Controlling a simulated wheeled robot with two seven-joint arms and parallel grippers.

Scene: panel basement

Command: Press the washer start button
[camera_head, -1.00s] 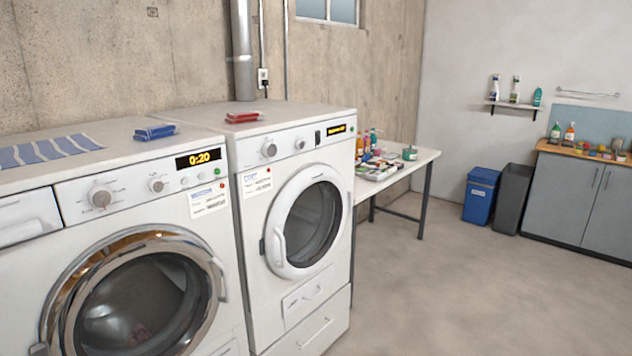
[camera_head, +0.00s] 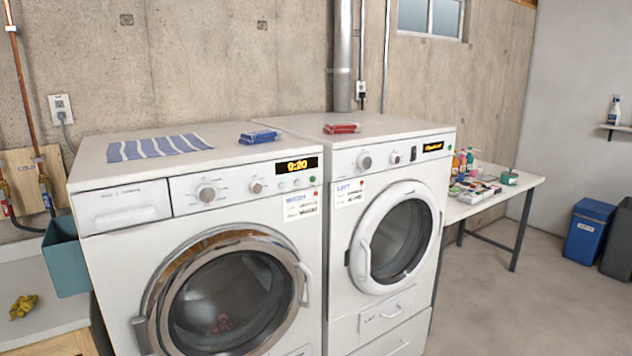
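The washer (camera_head: 105,285) is the white machine on the left, with a chrome-ringed round door (camera_head: 150,310) that is shut. Something reddish shows dimly behind its glass. Its control panel has a drawer front, two knobs, a lit display (camera_head: 297,165) reading 0:20 and small round buttons (camera_head: 297,182) below the display. Neither of my grippers shows in the head view.
A dryer (camera_head: 338,250) stands against the washer's right side. A striped cloth (camera_head: 158,146), a blue item (camera_head: 260,137) and a red item (camera_head: 342,128) lie on top of the machines. A teal bin (camera_head: 66,262) hangs left of the washer. Open floor (camera_head: 500,310) lies at right.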

